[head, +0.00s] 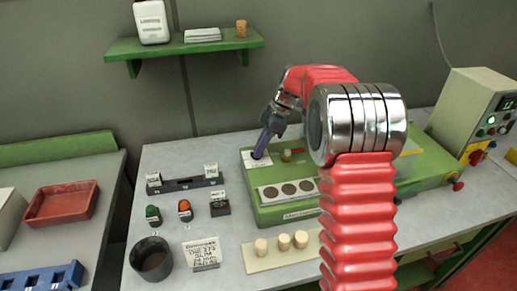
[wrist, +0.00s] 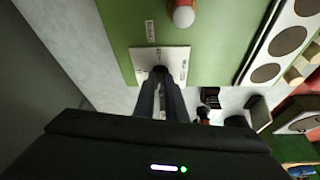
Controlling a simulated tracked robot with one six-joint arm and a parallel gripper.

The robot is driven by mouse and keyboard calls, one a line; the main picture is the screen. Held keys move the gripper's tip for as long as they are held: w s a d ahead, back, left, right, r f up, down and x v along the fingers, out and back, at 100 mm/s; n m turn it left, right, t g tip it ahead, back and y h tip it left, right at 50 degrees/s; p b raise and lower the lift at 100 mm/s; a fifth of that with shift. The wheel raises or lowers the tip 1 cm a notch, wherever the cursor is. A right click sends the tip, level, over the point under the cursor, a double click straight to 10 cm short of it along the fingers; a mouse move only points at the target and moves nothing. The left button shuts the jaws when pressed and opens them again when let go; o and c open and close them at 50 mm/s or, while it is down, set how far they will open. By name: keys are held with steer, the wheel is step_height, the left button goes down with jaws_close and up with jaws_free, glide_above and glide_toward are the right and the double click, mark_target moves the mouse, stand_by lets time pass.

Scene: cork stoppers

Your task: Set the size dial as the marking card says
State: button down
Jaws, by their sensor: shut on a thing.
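The size dial sits on a white plate (wrist: 176,56) with small printed labels at the left end of the green machine (head: 285,212). My gripper (head: 262,152) reaches down to it. In the wrist view the two dark fingers of my gripper (wrist: 160,78) are closed on the dark dial knob (wrist: 160,70) at the plate's middle. The fingers hide most of the knob, so its pointer direction cannot be told. The marking card (head: 201,254) stands on the bench front; its small print seems to include "SLIM".
A red knob (head: 286,156) is right of the dial. A panel with dark discs (head: 288,191) lies in front of it. Several corks (head: 283,242) stand on a board in front. A dark cup (head: 152,259) and green and orange buttons (head: 185,209) are left. A shelf (head: 185,44) hangs behind.

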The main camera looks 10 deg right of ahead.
steer(key=shift+w+d+n+g, duration=0.15)
steer(key=shift+n+g, duration=0.25)
steer(key=shift+n, duration=0.8)
steer(key=c, duration=1.8)
jaws_free()
steer(key=v, duration=1.3)
steer(key=shift+r, duration=0.3)
